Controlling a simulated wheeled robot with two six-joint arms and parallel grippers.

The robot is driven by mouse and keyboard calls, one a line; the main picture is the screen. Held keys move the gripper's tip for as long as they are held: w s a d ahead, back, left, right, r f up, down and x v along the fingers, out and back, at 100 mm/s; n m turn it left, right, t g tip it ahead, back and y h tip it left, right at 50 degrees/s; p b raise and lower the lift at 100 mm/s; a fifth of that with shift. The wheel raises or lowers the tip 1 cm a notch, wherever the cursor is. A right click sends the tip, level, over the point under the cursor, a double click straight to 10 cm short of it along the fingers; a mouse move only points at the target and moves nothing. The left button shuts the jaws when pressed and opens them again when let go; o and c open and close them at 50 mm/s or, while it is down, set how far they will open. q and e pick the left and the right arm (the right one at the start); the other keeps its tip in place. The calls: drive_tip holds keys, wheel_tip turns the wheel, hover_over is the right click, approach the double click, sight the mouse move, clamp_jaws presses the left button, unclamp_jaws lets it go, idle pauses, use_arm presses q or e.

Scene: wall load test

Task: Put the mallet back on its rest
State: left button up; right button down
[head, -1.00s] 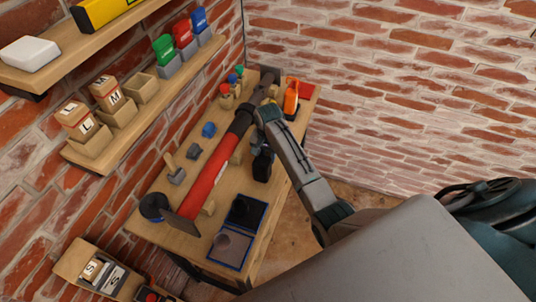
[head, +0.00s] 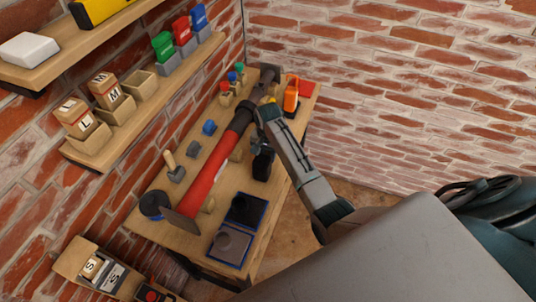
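The mallet (head: 208,172) is a long tool with a thick red shaft and a black collar. It lies diagonally along the wooden bench, with a dark block-like head at the far end and a dark flat plate at the near end. Small wooden blocks (head: 236,156) show beside and under the shaft; they look like its rest, but I cannot tell whether the shaft touches them. My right gripper (head: 263,109) is at the collar end of the mallet. Its fingers are small and partly hidden, so their opening and grip are unclear. My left gripper is out of view.
The bench (head: 143,223) also carries an orange tool (head: 291,96), a black holder (head: 262,165), blue-edged trays (head: 231,246), and a round dark-blue item (head: 154,205). Shelves with lettered boxes (head: 77,117) are on the left brick wall. Brick walls close off the back.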

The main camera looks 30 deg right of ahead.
drive_tip(key=shift+f, duration=0.6)
drive_tip(key=c, duration=0.5)
unclamp_jaws()
drive_tip(key=shift+r, duration=0.1)
drive_tip(key=shift+r, duration=3.95)
drive_tip(key=shift+s, duration=0.1)
